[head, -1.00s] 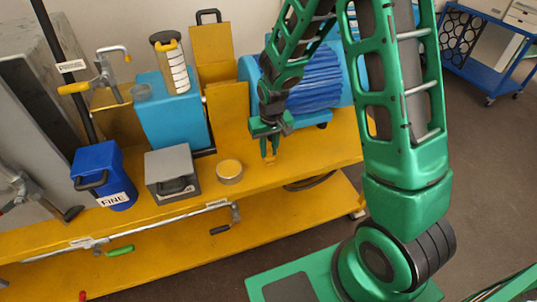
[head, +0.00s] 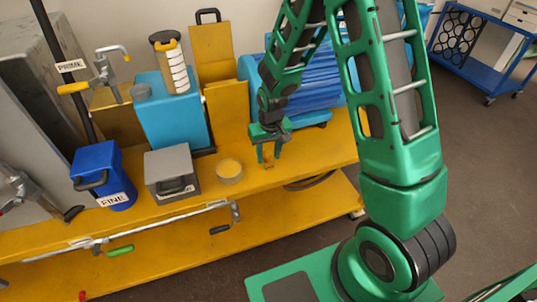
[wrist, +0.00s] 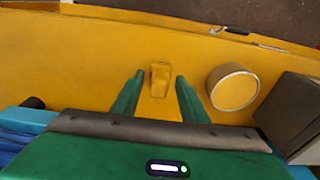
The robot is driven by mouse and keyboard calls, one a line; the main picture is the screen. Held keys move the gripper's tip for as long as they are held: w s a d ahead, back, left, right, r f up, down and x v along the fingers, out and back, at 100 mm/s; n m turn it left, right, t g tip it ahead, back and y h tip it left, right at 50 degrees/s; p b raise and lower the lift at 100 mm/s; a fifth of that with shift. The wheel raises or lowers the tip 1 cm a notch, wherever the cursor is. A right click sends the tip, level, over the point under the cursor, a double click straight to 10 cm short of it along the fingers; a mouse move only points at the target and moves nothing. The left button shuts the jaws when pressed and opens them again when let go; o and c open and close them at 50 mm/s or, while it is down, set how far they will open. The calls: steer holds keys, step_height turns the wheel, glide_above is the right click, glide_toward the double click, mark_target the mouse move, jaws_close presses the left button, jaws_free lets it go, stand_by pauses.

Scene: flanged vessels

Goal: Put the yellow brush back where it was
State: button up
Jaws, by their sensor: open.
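The yellow brush (wrist: 159,80), a small block-like yellow shape, is on the yellow bench top (wrist: 70,60) in the wrist view. It lies between my two green fingertips, with a gap on each side. Its colour nearly matches the bench, so its outline is faint. In the head view my gripper (head: 269,158) is open, pointing down just above the bench near its front edge. The brush is hard to make out there between the fingers.
A round yellow-topped tin (head: 229,170) and a grey box (head: 172,172) stand left of my gripper. A blue box labelled FINE (head: 103,175) is further left. A large blue ribbed vessel (head: 305,90) stands behind. The bench's front edge is close.

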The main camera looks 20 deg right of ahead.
mark_target(270, 164)
step_height(270, 164, up, 12)
steer(key=s, duration=0.1)
steer(key=s+d+r+m, duration=0.3)
steer(key=s+d+r, duration=0.6)
steer(key=s+d, duration=0.5)
steer(key=s+d+r+m, duration=0.1)
steer(key=s+d, duration=0.1)
steer(key=s, duration=0.6)
steer(key=s+d+r+m+g, duration=0.1)
steer(key=s+r+m, duration=0.1)
steer(key=s, duration=0.6)
steer(key=shift+d, duration=0.35)
steer(key=shift+w+g, duration=0.2)
steer(key=shift+g, duration=0.1)
steer(key=shift+w+f, duration=0.2)
steer(key=shift+w, duration=0.3)
steer(key=shift+c, duration=0.2)
